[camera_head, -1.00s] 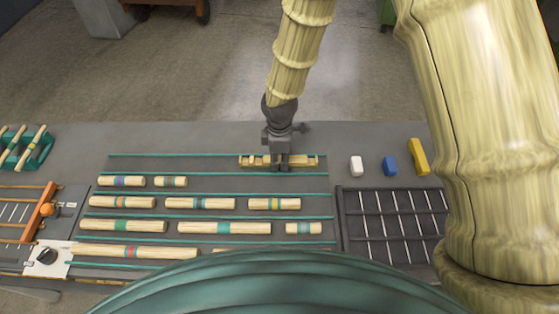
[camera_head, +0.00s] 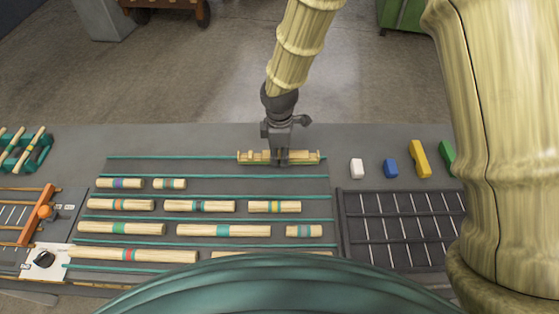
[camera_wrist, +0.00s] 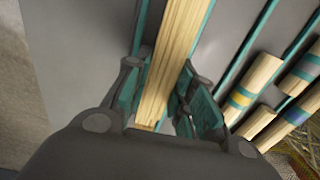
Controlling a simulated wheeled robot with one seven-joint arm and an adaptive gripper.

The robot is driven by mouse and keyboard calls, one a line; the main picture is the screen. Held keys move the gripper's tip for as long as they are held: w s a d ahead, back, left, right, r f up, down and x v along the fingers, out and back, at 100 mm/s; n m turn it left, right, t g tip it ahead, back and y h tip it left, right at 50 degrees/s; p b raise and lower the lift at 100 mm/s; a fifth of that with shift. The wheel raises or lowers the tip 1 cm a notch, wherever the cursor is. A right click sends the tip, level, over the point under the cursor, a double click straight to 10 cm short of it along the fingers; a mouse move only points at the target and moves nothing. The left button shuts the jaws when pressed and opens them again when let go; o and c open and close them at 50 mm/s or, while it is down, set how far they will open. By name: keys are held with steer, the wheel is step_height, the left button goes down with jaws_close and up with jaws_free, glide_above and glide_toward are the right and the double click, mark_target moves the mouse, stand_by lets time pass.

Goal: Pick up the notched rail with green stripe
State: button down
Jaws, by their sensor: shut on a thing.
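A pale wooden notched rail (camera_head: 249,157) lies lengthwise across my gripper (camera_head: 279,160) at the far edge of the rod rows in the head view. My gripper is shut on it near the middle. In the wrist view the rail (camera_wrist: 170,60) runs between my two teal-padded fingers (camera_wrist: 158,105). No green stripe shows on its visible parts; the fingers hide its middle. I cannot tell for sure whether it is clear of the table.
Several striped wooden rods (camera_head: 215,231) lie in rows between teal strips. A dark gridded rack (camera_head: 400,228) is at the right. White (camera_head: 357,169), blue (camera_head: 391,168), yellow (camera_head: 420,158) and green (camera_head: 447,156) blocks stand behind it. A green holder (camera_head: 38,155) with rods is at the far left.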

mark_target(280, 154)
step_height(280, 154, up, 14)
steer(key=b, duration=0.2)
steer(key=shift+r+b, duration=0.2)
steer(key=shift+b, duration=0.2)
